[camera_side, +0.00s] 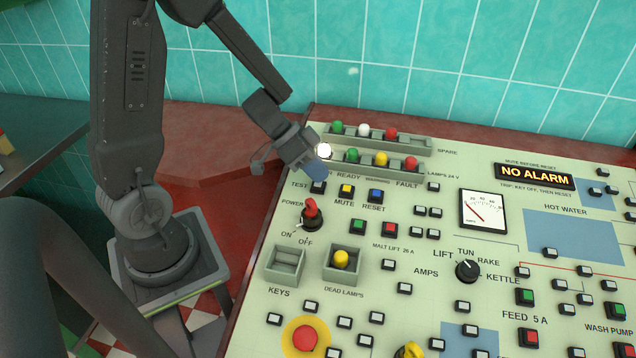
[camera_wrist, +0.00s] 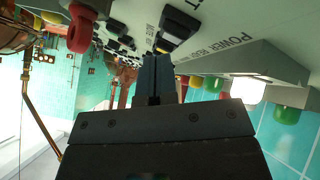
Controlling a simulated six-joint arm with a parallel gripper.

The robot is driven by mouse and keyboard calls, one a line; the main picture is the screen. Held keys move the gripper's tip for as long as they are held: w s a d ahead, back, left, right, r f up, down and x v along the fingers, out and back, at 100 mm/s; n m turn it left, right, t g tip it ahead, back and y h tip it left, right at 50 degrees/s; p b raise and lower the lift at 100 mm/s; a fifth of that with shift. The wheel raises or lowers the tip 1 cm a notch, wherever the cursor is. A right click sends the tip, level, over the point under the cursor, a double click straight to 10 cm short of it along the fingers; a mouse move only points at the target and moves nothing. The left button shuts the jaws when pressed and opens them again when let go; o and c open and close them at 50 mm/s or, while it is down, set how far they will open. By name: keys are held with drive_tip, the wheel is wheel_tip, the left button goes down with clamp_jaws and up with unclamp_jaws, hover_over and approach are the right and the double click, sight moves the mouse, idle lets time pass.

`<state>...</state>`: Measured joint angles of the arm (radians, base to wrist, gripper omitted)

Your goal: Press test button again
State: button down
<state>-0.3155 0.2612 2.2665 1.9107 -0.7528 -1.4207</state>
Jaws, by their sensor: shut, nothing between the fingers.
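In the side view, my gripper (camera_side: 317,174) is shut and points down at the panel's upper left, right over the TEST button. The dark TEST button (camera_side: 318,187) shows just below the fingertips, beside the "TEST" label. I cannot tell whether the tips touch it. In the wrist view, the shut fingers (camera_wrist: 157,60) reach toward a small dark button at their tips, which they partly hide. A white lamp (camera_side: 324,150) glows at the left end of the LAMPS 24 V row; it also shows lit in the wrist view (camera_wrist: 248,90).
The yellow MUTE button (camera_side: 346,190) and blue RESET button (camera_side: 376,195) are close to the right. The red POWER knob (camera_side: 311,213) stands up just below. Lamp rows (camera_side: 382,160) rise behind. The display (camera_side: 536,176) reads NO ALARM.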

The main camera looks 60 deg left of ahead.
drive_tip(key=shift+f, duration=0.25)
drive_tip(key=shift+a+f, duration=0.1)
drive_tip(key=shift+f, duration=0.25)
idle(0.6)
drive_tip(key=shift+r, duration=0.8)
drive_tip(key=shift+r, duration=0.1)
drive_tip(key=shift+s+d+r, duration=0.15)
drive_tip(key=shift+r, duration=0.65)
drive_tip(key=shift+s+d+r, duration=0.1)
drive_tip(key=shift+d+r, duration=0.05)
drive_tip(key=shift+r, duration=0.6)
drive_tip(key=shift+s+d+r, duration=0.15)
drive_tip(key=shift+r, duration=0.65)
idle(3.5)
